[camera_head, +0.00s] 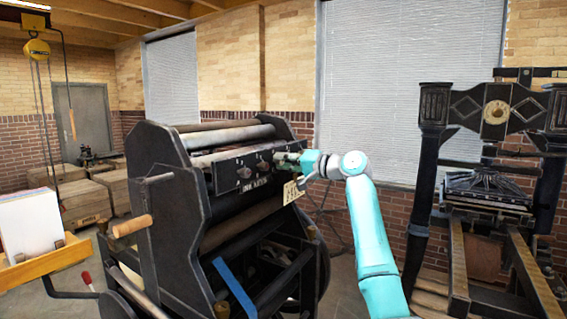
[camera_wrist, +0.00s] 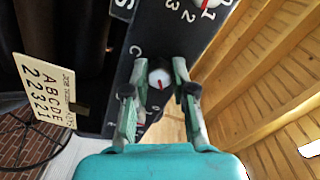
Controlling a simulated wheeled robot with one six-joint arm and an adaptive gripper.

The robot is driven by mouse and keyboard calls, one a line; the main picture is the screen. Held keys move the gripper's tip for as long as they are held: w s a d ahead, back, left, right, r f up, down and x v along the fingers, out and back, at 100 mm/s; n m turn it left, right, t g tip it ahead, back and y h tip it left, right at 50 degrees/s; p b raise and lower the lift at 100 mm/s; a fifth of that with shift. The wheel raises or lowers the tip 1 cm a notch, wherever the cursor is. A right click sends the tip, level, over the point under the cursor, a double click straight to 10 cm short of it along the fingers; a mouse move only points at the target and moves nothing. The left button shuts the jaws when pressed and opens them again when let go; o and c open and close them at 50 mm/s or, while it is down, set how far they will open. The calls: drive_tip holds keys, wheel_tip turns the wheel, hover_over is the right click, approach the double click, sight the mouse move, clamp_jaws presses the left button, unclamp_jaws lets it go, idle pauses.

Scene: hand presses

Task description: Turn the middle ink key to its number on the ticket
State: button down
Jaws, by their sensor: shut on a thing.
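My gripper (camera_wrist: 160,105) has its two fingers on either side of a round white ink key (camera_wrist: 160,78) with a small red mark, and is shut on it. A letter that looks like C stands beside this key on the black panel (camera_wrist: 118,62). The fingers hide part of its scale, so I cannot tell its setting. The cream ticket (camera_wrist: 45,88) shows letters A to E over a row of digits; the one by C looks like 3. In the head view, my gripper (camera_head: 300,160) is at the panel's right part, above the ticket (camera_head: 293,192).
Another key (camera_wrist: 208,5) with a red mark and digits is at the wrist view's top. Two dark keys (camera_head: 254,169) show left of my gripper in the head view. A second press (camera_head: 490,200) stands at the right, and a crank handle (camera_head: 132,226) sticks out at the left.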

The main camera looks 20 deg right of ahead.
drive_tip(key=m, duration=0.6)
drive_tip(key=shift+f, duration=0.1)
drive_tip(key=m, duration=0.6)
drive_tip(key=shift+y, duration=0.3)
drive_tip(key=shift+f+m, duration=0.1)
drive_tip(key=shift+m, duration=0.3)
drive_tip(key=c, duration=1)
unclamp_jaws()
drive_tip(key=shift+o, duration=0.2)
drive_tip(key=shift+d, duration=0.1)
drive_tip(key=v, duration=1.2)
